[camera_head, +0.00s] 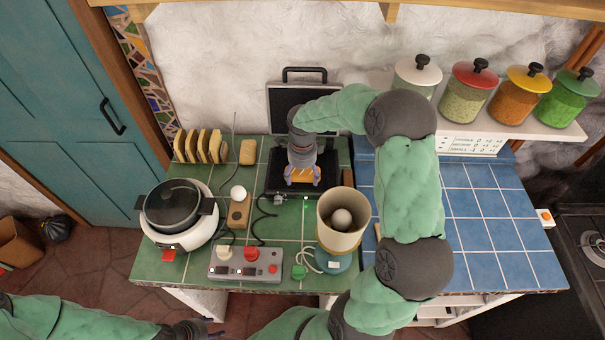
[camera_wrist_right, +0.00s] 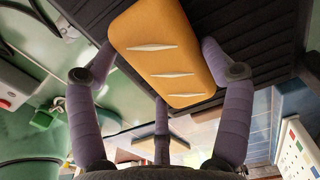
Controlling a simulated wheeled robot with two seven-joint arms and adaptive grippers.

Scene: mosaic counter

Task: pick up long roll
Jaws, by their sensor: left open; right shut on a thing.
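The long roll (camera_wrist_right: 165,50), golden-brown with pale slashes on its crust, is between the fingers of my right gripper (camera_wrist_right: 160,62) in the right wrist view. The fingers are shut on its sides. In the head view, my right gripper (camera_head: 302,181) points down with the roll (camera_head: 303,174) at the open black grill (camera_head: 276,184). I cannot tell whether the roll still touches the grill's lower plate. My left gripper (camera_head: 200,330) is open, only partly in view at the bottom edge, away from the counter items.
On the green tiles stand a rice cooker (camera_head: 178,213), a toast rack (camera_head: 200,146), a control box (camera_head: 245,265) and a beige-shaded lamp (camera_head: 342,220). Cables lie between them. The blue tiles (camera_head: 490,230) at right look clear. Spice jars (camera_head: 468,92) line a shelf behind.

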